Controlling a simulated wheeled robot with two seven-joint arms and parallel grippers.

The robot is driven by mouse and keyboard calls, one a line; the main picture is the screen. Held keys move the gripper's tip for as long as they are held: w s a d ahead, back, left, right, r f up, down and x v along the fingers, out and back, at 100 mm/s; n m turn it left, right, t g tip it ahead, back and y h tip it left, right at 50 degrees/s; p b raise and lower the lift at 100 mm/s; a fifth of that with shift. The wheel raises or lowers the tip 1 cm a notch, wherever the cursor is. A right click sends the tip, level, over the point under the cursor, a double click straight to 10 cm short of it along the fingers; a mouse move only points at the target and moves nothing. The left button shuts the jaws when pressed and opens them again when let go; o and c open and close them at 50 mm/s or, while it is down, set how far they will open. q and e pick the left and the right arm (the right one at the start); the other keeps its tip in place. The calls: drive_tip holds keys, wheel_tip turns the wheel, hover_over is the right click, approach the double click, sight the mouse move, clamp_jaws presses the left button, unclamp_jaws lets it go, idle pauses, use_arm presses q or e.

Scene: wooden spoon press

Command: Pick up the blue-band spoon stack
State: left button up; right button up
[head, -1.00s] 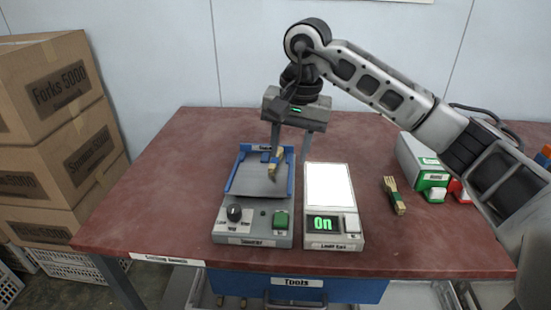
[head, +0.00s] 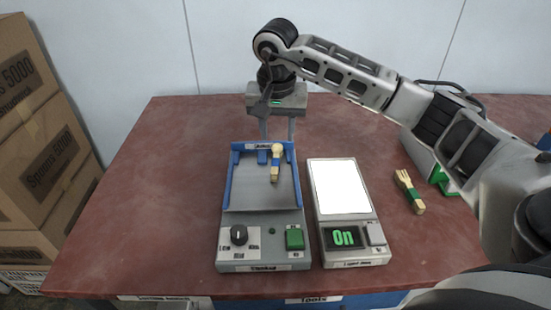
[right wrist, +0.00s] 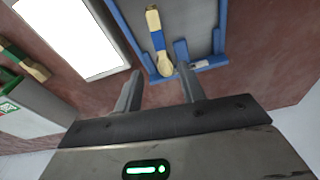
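The blue-band spoon stack (head: 276,162) lies on the grey bed of the blue-railed machine (head: 262,190), near its back edge. It is pale wood with a blue band, its bowl end toward the back. In the right wrist view the stack (right wrist: 157,42) lies just beyond the fingertips, with its bowl nearest me. My right gripper (head: 278,134) is open and empty, behind the machine's back edge; its two fingers (right wrist: 160,84) are apart in the right wrist view. My left gripper is not in view.
A light pad (head: 341,187) with an "On" display stands right of the machine. A green-band fork stack (head: 409,190) lies further right, near a grey box (head: 430,160). Cardboard boxes (head: 45,150) stand left of the table. The table's left part is clear.

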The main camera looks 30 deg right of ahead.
sight(276, 157)
drive_tip(key=shift+w+f+p, duration=0.15)
drive_tip(key=shift+f+p, duration=0.05)
drive_tip(key=shift+f, duration=1.6)
drive_tip(key=shift+w+f+p, duration=0.1)
drive_tip(key=shift+f+p, duration=0.1)
drive_tip(key=shift+f, duration=1.55)
clamp_jaws()
